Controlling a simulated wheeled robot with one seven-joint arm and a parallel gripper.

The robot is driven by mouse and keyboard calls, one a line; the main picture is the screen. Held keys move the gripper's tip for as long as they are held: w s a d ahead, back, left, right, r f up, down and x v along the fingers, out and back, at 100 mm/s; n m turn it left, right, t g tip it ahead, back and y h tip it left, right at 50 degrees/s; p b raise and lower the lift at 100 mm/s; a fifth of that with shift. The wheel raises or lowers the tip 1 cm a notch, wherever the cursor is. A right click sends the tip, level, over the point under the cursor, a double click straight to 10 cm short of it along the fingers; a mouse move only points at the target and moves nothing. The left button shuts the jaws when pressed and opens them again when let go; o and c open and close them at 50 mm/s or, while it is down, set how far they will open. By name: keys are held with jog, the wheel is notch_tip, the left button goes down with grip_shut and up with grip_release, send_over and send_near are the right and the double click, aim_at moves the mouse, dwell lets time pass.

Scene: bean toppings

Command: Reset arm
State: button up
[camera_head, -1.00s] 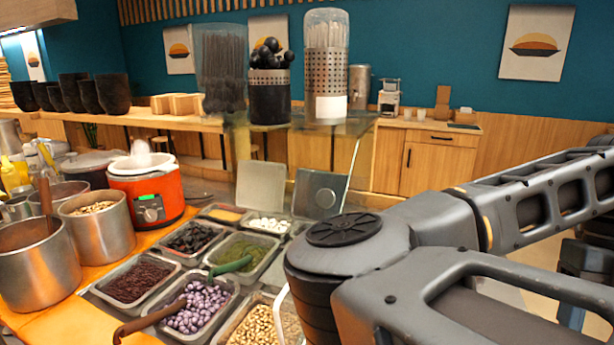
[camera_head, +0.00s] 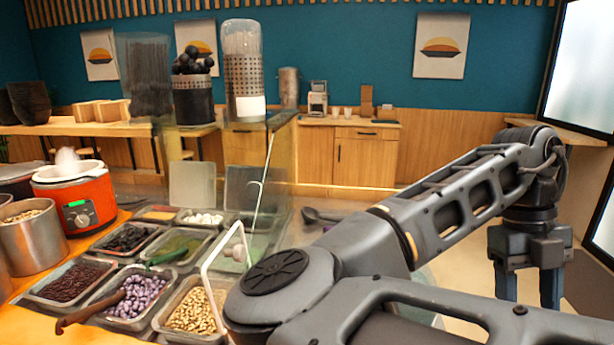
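My arm reaches from the lower right, bends, and runs toward the right side of the view. My gripper (camera_head: 526,285) hangs at its end, pointing down over the floor, clear of the counter. Two blue-grey fingers show with a gap between them, and nothing is seen held in it. The fingertips are partly hidden by the nearer arm link.
Left of my arm, the counter holds trays of dark red beans (camera_head: 70,282), purple beans (camera_head: 138,297) and pale beans (camera_head: 196,310). A glass guard (camera_head: 262,195) stands beside them. An orange cooker (camera_head: 75,203) and a steel pot (camera_head: 35,238) are further left. Open floor lies right.

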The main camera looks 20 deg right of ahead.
jog(key=s+d+r+n+t+h, duration=0.1)
jog(key=d+r+n+h, duration=0.2)
jog(key=d+n+h, duration=0.5)
jog(key=s+d+r+n+t+h, duration=0.15)
jog(key=d+n+h, duration=0.25)
jog(key=d+h, duration=0.4)
jog(key=w+a+f+n+t, duration=0.2)
jog(key=w+a+n+t, duration=0.35)
jog(key=n+t, duration=0.75)
jog(key=s+a+f+n+t+y, duration=0.2)
jog(key=s+a+f+n+y, duration=0.1)
jog(key=a+f+n+y, duration=0.35)
jog(key=s+a+f+n+t+y, duration=0.1)
jog(key=s+a+f+n+y, duration=0.15)
jog(key=a+f+n, duration=0.4)
jog(key=s+a+r+n+y, duration=0.1)
jog(key=s+a+n+y, duration=0.2)
jog(key=s+a, duration=1.5)
jog(key=a+y, duration=0.2)
jog(key=y, duration=0.1)
jog(key=shift+s+a+y, duration=0.2)
jog(key=shift+s+y, duration=0.05)
jog(key=shift+y, duration=0.15)
